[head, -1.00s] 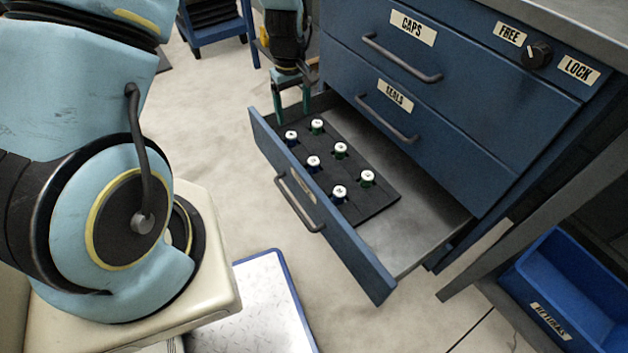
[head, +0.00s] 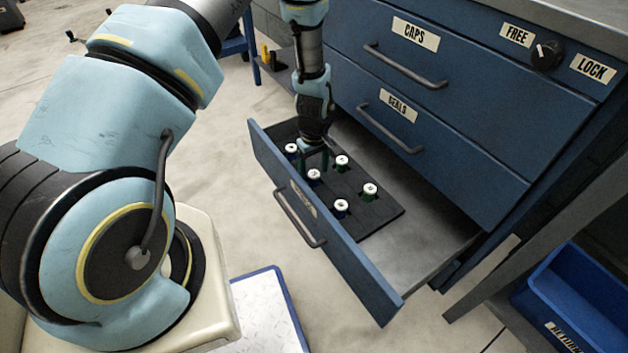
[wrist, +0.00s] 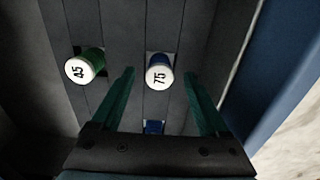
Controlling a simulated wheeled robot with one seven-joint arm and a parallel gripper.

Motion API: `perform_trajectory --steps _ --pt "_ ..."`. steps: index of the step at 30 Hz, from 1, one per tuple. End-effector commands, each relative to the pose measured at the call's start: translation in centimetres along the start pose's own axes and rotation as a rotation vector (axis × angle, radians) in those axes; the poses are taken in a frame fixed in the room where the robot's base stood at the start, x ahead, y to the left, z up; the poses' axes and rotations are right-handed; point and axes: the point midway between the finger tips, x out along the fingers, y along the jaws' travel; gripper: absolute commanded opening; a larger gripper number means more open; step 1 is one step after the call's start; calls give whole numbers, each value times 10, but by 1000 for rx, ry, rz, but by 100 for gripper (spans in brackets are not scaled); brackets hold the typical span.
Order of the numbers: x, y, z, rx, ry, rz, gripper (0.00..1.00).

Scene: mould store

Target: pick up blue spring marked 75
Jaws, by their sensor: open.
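The blue spring marked 75 (wrist: 159,71) stands upright in a dark slatted pad, its white cap facing up, in the wrist view. In the head view it appears to be the middle spring of the row nearest the drawer front (head: 313,175), though its number is unreadable there. My gripper (wrist: 161,73) is open and empty, its two green fingers on either side of the 75 spring in the picture; whether the tips are down beside it or still above it I cannot tell. The gripper (head: 316,162) also hides part of the pad in the head view.
A green spring marked 45 (wrist: 78,69) stands left of the 75 spring. Part of another blue spring (wrist: 153,127) shows between my fingers. The open drawer's front panel (head: 355,262) is close by. Closed drawers (head: 480,130) rise behind. The drawer's right part (head: 425,235) is empty.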

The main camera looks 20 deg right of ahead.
Motion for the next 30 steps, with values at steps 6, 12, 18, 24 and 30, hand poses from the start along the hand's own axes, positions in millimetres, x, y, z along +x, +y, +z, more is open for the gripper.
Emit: perform_trajectory --steps 6,12,18,24,30 --pt "18 0 0 0 1 1 78" --pt "18 1 0 0 1 1 78" --pt "18 1 0 0 1 1 55" --pt "18 1 0 1 1 1 33" --pt "18 1 0 1 1 1 10"
